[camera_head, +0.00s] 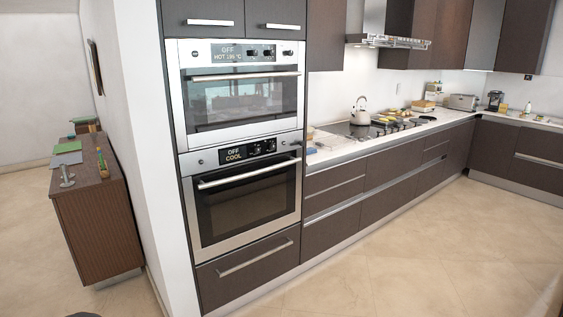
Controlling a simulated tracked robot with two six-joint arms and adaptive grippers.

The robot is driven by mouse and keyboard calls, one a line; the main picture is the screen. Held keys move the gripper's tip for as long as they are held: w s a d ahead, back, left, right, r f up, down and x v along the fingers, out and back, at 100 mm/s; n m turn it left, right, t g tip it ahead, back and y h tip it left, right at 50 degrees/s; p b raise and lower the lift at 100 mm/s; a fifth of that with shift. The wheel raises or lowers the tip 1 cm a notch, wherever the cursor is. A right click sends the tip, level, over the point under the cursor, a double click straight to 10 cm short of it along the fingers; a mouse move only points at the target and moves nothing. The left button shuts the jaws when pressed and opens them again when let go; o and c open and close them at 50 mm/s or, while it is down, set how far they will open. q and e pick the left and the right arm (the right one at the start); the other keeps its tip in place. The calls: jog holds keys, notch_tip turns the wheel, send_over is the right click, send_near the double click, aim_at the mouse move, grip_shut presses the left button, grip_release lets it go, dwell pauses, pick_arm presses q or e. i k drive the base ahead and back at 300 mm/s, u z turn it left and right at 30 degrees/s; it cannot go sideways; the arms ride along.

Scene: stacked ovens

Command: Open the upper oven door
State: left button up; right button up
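The upper oven (240,91) sits in a tall dark cabinet, left of centre in the head view. Its door is shut, with a dark glass window and a horizontal silver handle (243,76) along the top edge. Its display reads "OFF" and "HOT". The lower oven (245,196) is directly below, also shut, with its own silver handle (247,174) and a display reading "OFF" and "COOL". Neither of my grippers shows in this view.
A dark counter run with drawers (365,180) extends right, with a hob and kettle (360,110) on top. A white wall end (140,130) borders the oven cabinet on the left, with a brown cabinet (98,215) beyond. The tiled floor (420,265) at right is clear.

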aim_at(221, 104)
jog(key=u, duration=0.25)
jog(key=i, duration=1.65)
jog(key=u, duration=0.45)
jog(key=i, duration=0.55)
jog(key=u, duration=0.05)
